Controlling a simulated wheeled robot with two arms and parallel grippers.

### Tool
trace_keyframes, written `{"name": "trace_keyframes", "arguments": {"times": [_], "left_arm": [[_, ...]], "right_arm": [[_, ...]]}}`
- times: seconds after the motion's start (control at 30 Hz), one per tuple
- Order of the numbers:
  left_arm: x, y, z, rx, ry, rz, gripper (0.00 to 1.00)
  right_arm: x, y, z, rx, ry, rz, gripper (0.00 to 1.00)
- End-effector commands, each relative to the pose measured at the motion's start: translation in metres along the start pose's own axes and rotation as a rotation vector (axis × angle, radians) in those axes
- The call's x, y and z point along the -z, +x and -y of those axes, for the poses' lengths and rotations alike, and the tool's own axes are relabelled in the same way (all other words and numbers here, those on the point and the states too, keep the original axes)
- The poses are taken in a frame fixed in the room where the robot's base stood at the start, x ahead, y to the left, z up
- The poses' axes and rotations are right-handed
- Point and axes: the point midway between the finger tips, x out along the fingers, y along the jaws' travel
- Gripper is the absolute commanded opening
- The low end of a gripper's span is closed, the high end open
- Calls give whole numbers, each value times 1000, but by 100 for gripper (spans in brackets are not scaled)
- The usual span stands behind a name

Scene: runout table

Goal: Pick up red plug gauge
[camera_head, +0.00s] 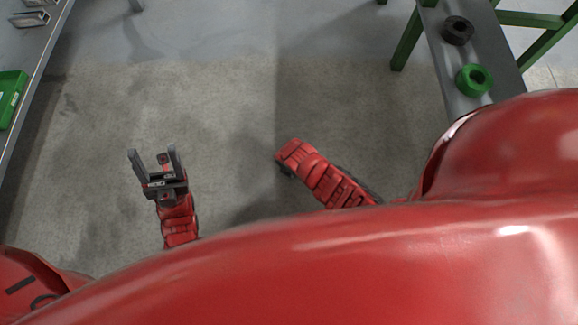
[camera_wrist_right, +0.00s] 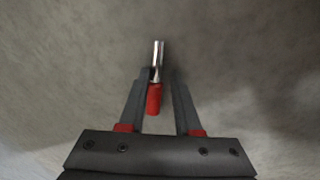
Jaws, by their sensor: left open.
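The red plug gauge (camera_wrist_right: 154,98) has a red handle and a shiny metal end. In the right wrist view it lies between the fingers of my right gripper (camera_wrist_right: 158,74), which is shut on it near the fingertips. The metal end points away from the palm, and bare floor shows behind it. In the head view my right forearm shows near the middle, but its fingers and the gauge are hidden. My left gripper (camera_head: 154,157) is open and empty above the floor at left.
A grey table (camera_head: 452,83) with green legs stands at upper right, bearing a black ring (camera_head: 457,30) and a green ring (camera_head: 474,80). At the left edge, another table holds a green bin (camera_head: 10,98) and metal parts (camera_head: 30,19). The floor between is clear.

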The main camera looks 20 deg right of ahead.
Motion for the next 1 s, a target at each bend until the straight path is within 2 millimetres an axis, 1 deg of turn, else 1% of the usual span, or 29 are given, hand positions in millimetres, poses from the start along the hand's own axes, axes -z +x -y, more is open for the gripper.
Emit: {"name": "trace_keyframes", "arguments": {"times": [0.03, 0.17, 0.2, 0.73, 0.87, 1.0], "left_arm": [[0, 0, 0, 0, 0, 0, 60], [0, 0, 0, 0, 0, 0, 60], [0, 0, 0, 0, 0, 0, 60], [0, 1, 1, 2, 1, 0, 60], [1, 5, 3, 10, 4, 0, 60], [3, 12, 7, 25, 9, -1, 60]], "right_arm": [[0, 0, 0, 0, 0, 0, 25], [0, 0, 0, 0, 1, 0, 1], [0, 0, 0, 0, 1, 0, 0], [0, -2, 0, 0, 1, 0, 0], [1, -8, -1, 0, 2, -1, 0], [2, -19, -3, -1, 2, -2, 0]]}}
